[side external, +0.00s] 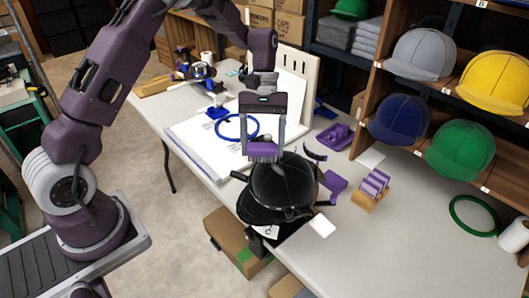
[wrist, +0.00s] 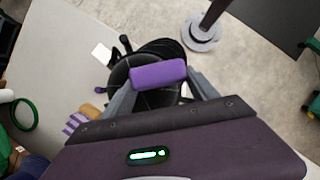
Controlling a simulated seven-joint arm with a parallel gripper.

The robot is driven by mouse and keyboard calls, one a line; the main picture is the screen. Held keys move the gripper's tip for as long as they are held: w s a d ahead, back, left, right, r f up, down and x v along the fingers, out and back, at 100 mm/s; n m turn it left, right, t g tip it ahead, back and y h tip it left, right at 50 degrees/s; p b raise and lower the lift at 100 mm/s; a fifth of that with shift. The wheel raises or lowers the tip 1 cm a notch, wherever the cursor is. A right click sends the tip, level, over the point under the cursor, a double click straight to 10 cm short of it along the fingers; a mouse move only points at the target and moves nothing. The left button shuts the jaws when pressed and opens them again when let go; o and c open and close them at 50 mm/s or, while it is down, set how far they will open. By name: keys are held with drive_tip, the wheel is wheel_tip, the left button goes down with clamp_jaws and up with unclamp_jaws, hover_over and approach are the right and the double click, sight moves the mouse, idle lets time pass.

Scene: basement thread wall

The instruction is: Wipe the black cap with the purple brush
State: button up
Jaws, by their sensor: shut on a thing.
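The black cap (side external: 285,182) sits on a stand near the front edge of the table, its brim toward the lower left. My gripper (side external: 263,148) is shut on the purple brush (side external: 262,150) just above the upper left of the cap's crown. In the wrist view the brush (wrist: 158,74) lies across between the fingers, and the cap (wrist: 122,72) shows partly behind it. The brush hides part of the cap. I cannot tell whether the brush touches the crown.
A wooden holder with purple pieces (side external: 372,189) and a purple tray (side external: 335,136) stand right of the cap. A blue hoop (side external: 217,128) lies behind left. Shelves hold grey (side external: 421,53), blue (side external: 398,119), green (side external: 460,149) and yellow (side external: 497,82) caps. The right tabletop is mostly clear.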

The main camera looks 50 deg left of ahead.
drive_tip(key=shift+r, duration=2.5)
